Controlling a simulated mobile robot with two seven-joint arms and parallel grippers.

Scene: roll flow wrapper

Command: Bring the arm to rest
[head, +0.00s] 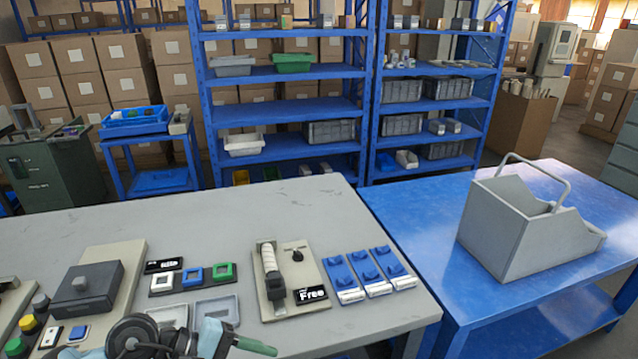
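One of my arms shows at the bottom edge, coming in from the left, with teal links and a black round joint. Its hand end, my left gripper (212,338), is low over the front of the grey table (190,225), partly cut off by the frame. A dark green piece sticks out to its right; I cannot tell whether it is held. The fingers are not clear enough to tell open from shut. My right gripper is not in view.
On the table are a roll holder with a "Free" sign (311,294), blue-and-white pieces (370,270), grey trays (216,312), colored square blocks (192,275) and a dark box (87,289). A grey carrier (500,240) stands on the blue table (420,215). The grey table's back is clear.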

